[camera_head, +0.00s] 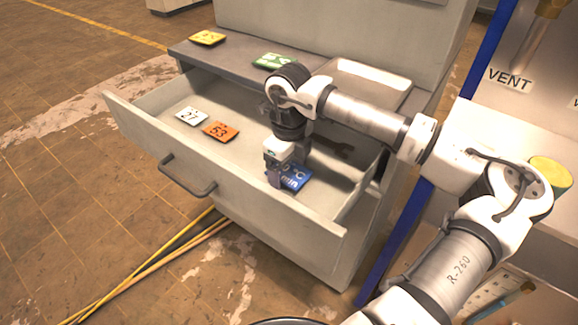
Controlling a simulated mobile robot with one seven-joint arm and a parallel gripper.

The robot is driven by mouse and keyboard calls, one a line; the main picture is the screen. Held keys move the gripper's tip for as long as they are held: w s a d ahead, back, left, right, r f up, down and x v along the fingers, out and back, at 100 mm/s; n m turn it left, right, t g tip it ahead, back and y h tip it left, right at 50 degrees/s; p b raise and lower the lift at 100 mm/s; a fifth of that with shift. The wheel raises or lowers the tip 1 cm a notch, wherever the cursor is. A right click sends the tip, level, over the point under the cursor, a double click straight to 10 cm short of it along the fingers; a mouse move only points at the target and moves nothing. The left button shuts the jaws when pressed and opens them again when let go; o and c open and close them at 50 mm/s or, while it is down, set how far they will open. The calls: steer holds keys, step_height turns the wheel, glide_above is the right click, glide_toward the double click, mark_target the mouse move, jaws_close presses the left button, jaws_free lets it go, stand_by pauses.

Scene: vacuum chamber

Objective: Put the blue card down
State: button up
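The blue card (296,178) has white markings and is in the right part of the open drawer (140,127), at or just above its floor. My gripper (276,181) points down into the drawer right at the card's left edge and hides part of it. The fingertips are small and partly hidden, so I cannot tell whether they are shut on the card or open around it. I also cannot tell whether the card touches the drawer floor.
A white card (191,117) and an orange card (220,131) lie in the drawer's left part. A yellow card (207,38) and a green card (274,61) lie on the grey top (232,60) behind. The drawer walls stand around.

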mark_target(289, 172)
step_height(289, 172, up, 12)
steer(key=shift+r, duration=0.2)
stand_by(0.5)
stand_by(1.3)
